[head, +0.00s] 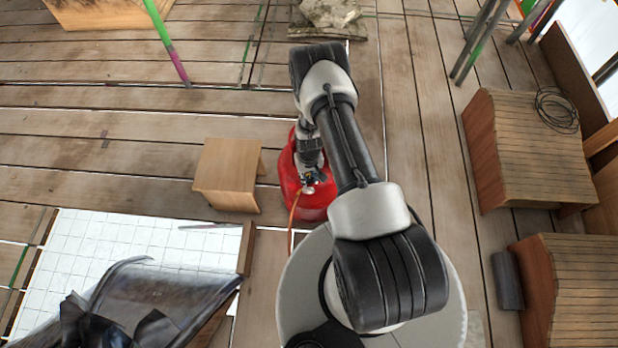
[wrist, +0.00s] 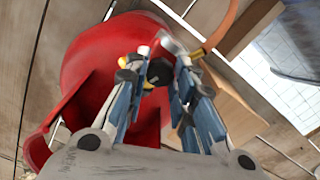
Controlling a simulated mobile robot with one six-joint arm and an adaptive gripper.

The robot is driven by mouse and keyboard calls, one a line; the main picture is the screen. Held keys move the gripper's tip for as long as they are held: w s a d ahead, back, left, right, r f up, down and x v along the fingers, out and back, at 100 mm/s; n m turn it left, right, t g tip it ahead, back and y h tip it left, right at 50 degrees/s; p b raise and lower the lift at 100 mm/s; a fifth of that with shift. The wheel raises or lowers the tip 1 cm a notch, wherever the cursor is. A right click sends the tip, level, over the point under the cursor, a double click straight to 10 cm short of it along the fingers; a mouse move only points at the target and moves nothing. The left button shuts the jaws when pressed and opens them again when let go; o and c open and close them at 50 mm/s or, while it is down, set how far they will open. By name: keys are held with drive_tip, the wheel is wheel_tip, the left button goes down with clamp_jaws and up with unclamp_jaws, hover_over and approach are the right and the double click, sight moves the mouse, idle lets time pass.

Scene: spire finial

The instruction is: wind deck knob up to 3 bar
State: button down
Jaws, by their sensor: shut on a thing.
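A red rounded compressor (head: 311,207) stands on the deck beneath my arm; it also fills much of the wrist view (wrist: 95,60). My gripper (wrist: 161,78) is shut on a small black knob (wrist: 159,71) beside the red body, one blue-sided finger on each side. Small brass and pale metal fittings (wrist: 130,60) show next to the knob. In the head view my gripper (head: 312,177) is small and the knob is hidden there. No dial reading can be made out.
An orange hose (head: 292,222) runs from the fittings. A wooden stool (head: 228,172) stands left of the compressor. Wooden boxes (head: 520,150) stand right, one with a cable coil (head: 556,108). A dark sheet (head: 160,300) lies at lower left. Planks at upper left are mostly clear.

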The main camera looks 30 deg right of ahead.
drive_tip(key=n+b, duration=0.2)
drive_tip(key=n, duration=0.4)
drive_tip(key=shift+f, duration=0.1)
drive_tip(key=n+b, duration=0.1)
drive_tip(key=n, duration=0.5)
drive_tip(key=shift+n, duration=0.4)
drive_tip(key=n, duration=0.3)
drive_tip(key=shift+n, duration=0.3)
drive_tip(key=n, duration=0.3)
drive_tip(key=shift+n, duration=0.3)
drive_tip(key=n, duration=0.6)
drive_tip(key=shift+n, duration=0.3)
drive_tip(key=c, duration=1.3)
unclamp_jaws()
